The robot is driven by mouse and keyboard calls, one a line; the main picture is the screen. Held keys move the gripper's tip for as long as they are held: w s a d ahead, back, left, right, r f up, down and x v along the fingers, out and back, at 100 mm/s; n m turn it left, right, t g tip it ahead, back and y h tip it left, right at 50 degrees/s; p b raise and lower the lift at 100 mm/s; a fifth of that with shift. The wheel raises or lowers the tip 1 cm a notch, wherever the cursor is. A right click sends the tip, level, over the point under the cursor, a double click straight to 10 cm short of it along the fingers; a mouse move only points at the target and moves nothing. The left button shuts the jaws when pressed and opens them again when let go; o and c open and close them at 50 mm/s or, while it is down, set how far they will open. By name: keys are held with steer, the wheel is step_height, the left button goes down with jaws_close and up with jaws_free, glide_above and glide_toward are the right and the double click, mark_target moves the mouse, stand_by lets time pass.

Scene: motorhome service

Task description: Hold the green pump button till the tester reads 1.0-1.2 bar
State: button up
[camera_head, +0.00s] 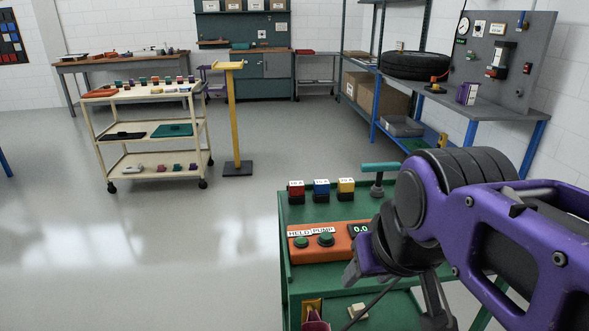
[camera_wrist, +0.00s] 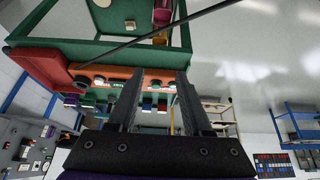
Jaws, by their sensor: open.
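The orange tester (camera_head: 330,252) sits on the green cart (camera_head: 285,285). Its front has two green buttons; the left button (camera_head: 302,242) is under a label that seems to read HELD, and the green pump button (camera_head: 326,240) is under the PUMP label. The display (camera_head: 361,229) reads 0.0, partly covered by my arm. My gripper (camera_head: 395,290) is open, in front of the tester's right side and apart from the pump button. In the wrist view my open fingers (camera_wrist: 160,72) have nothing gripped, with the orange tester (camera_wrist: 112,70) beyond them, upside down.
Red (camera_head: 296,190), blue (camera_head: 321,190) and yellow (camera_head: 346,189) blocks and a teal T-handle (camera_head: 380,168) stand behind the tester. A thin dark hose (camera_head: 370,304) crosses the cart front. A cream trolley (camera_head: 150,150) stands farther left; the floor left is clear.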

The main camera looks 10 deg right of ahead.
jaws_close()
stand_by(1.3)
